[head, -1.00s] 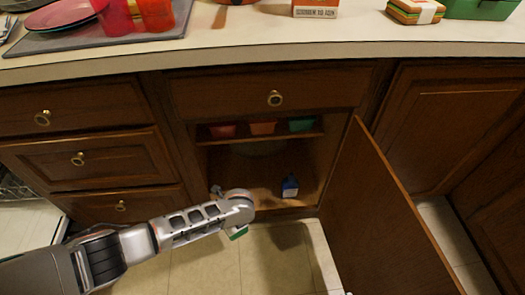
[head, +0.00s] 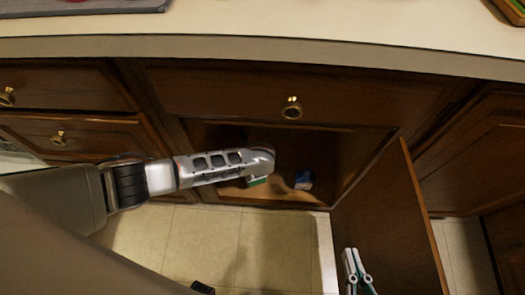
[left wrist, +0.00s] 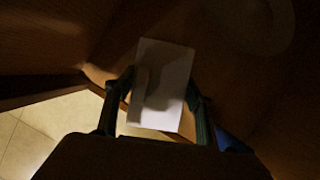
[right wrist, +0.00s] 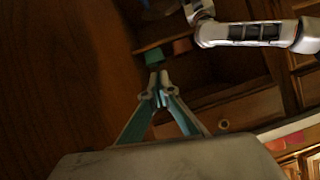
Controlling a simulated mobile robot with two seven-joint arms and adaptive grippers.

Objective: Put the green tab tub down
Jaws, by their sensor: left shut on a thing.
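The tub (left wrist: 172,75) is between the two fingers of my left gripper (left wrist: 160,86) in the left wrist view, its pale face toward the camera. The gripper is shut on it. In the head view, a small green part of the tub (head: 257,181) shows below the end of my left arm, at the opening of the cabinet under the counter. I cannot tell whether it touches the cabinet floor (head: 290,188). My right gripper (head: 355,262) is low in the head view, in front of the open door. Its fingertips meet, empty, in the right wrist view (right wrist: 157,88).
A blue carton (head: 303,179) stands on the cabinet floor, right of the tub. The open cabinet door (head: 390,220) stands out on the right. Green (right wrist: 154,57) and reddish (right wrist: 181,46) tubs show in the cabinet in the right wrist view. A drawer knob (head: 291,108) sits above the opening.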

